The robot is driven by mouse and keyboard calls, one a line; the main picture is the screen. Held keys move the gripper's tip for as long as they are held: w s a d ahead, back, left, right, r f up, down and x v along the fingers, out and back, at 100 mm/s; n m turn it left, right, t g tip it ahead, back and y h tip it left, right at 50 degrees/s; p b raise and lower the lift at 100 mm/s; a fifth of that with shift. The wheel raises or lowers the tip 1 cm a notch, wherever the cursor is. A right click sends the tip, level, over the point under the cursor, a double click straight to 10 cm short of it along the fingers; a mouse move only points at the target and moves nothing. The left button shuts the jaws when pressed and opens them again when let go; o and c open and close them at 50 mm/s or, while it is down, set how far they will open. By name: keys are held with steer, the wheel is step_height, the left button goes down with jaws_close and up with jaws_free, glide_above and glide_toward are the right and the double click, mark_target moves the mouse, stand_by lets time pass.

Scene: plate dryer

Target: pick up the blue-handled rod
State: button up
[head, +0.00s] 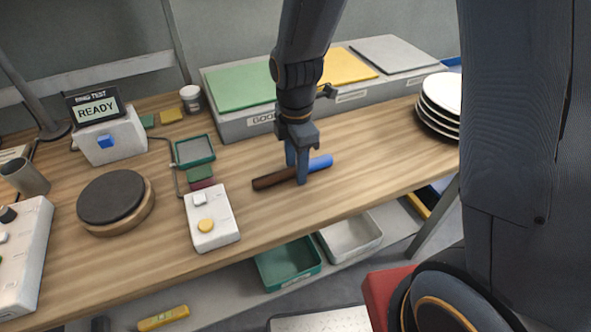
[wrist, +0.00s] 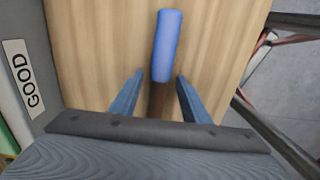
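The blue-handled rod lies on the wooden table, with its blue handle (head: 320,163) to the right and its dark brown shaft (head: 272,179) to the left. My gripper (head: 297,174) points down over the rod, its fingers on either side of it near where blue meets brown. In the wrist view the blue handle (wrist: 167,45) extends ahead of the fingertips, and the brown shaft (wrist: 158,98) runs between the fingers. My gripper (wrist: 160,78) is open there, with a gap on both sides of the rod. The shaft's far end is hidden in the wrist view.
A long grey box (head: 235,129) with green, yellow and grey tops stands behind. Stacked plates (head: 441,92) are at the right. A white button box (head: 212,229) and a round dark-topped disc (head: 112,196) are left. Green (head: 288,270) and white (head: 350,246) bins sit below the table edge.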

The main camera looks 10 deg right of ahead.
steer(key=c, duration=1)
steer(key=shift+o, duration=0.2)
